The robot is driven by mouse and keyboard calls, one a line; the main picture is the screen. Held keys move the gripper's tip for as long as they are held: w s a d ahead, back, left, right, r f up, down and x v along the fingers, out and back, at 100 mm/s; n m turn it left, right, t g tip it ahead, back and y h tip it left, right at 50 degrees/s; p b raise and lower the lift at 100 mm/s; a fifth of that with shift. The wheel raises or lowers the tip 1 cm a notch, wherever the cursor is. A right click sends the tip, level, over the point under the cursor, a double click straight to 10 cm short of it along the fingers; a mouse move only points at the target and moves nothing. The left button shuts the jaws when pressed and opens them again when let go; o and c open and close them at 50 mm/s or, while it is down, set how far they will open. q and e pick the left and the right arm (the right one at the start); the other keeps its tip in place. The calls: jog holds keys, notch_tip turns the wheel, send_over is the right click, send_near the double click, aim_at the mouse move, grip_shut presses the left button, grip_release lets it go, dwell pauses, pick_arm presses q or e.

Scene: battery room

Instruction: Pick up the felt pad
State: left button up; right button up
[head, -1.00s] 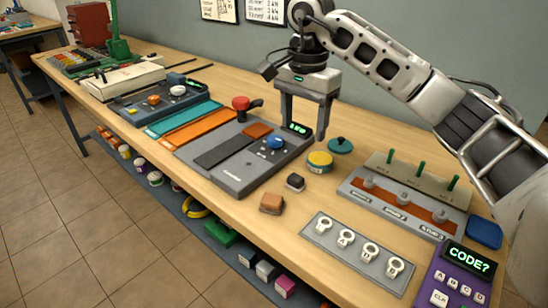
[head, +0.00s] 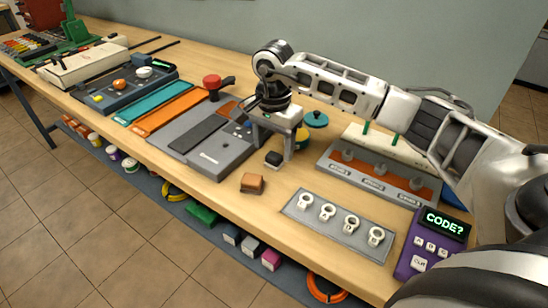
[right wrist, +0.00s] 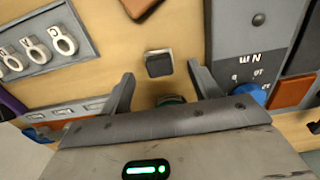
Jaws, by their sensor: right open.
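A small dark square block with a grey top, which looks like the felt pad (head: 273,158), lies on the wooden bench. In the right wrist view the pad (right wrist: 159,65) lies just beyond the fingertips, about midway between them. My right gripper (head: 273,146) is open and empty, pointing down close to the pad; its fingers also show in the right wrist view (right wrist: 160,74). I cannot tell the exact height of the fingertips over the bench. My left gripper is not in view.
A brown block (head: 252,183) lies in front of the pad. A grey device with a blue knob (head: 215,160) stands to the left. A plate with white rings (head: 338,224) and a purple keypad (head: 428,245) lie to the right. A yellow-and-green round item is partly hidden behind the gripper.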

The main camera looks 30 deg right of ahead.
aim_at(274, 155)
notch_tip(274, 155, down, 2)
jog(key=shift+f, duration=0.6)
jog(key=shift+c, duration=0.6)
jog(key=c, duration=0.9)
jog(key=shift+c, duration=0.2)
jog(key=shift+d+r, duration=0.1)
jog(key=shift+r, duration=0.05)
